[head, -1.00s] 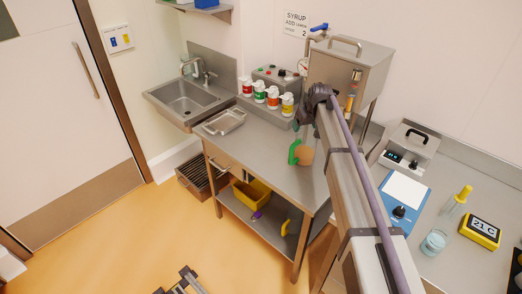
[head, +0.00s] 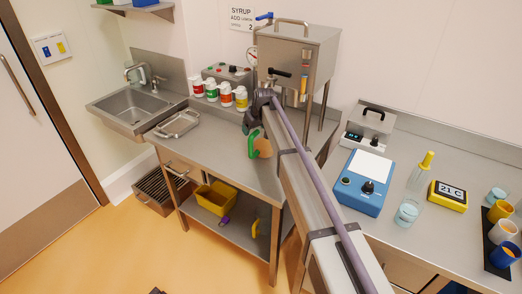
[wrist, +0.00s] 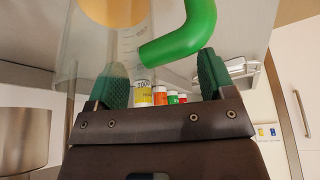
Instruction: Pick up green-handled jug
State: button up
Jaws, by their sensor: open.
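The green-handled jug (head: 263,149) stands on the steel bench, with its green handle on its left side and tan-orange contents. In the wrist view its clear, graduated wall (wrist: 98,45) and thick green handle (wrist: 190,32) are close in front of me. My gripper (wrist: 163,72) is open, its two green-padded fingers spread apart. The handle lies just beyond the fingertips, across the gap and toward the right finger. I cannot tell whether a finger touches it. In the head view my gripper (head: 251,122) is just above and behind the jug, partly hidden by my arm.
Several capped bottles (head: 226,95) stand at the back of the bench (head: 205,145). The steel hopper (head: 292,50) stands behind my arm. A metal tray (head: 177,123) and the sink (head: 140,108) are to the left. A blue scale (head: 364,182) is to the right.

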jog(key=shift+c, duration=0.4)
grip_shut()
dwell(0.4)
dwell(0.6)
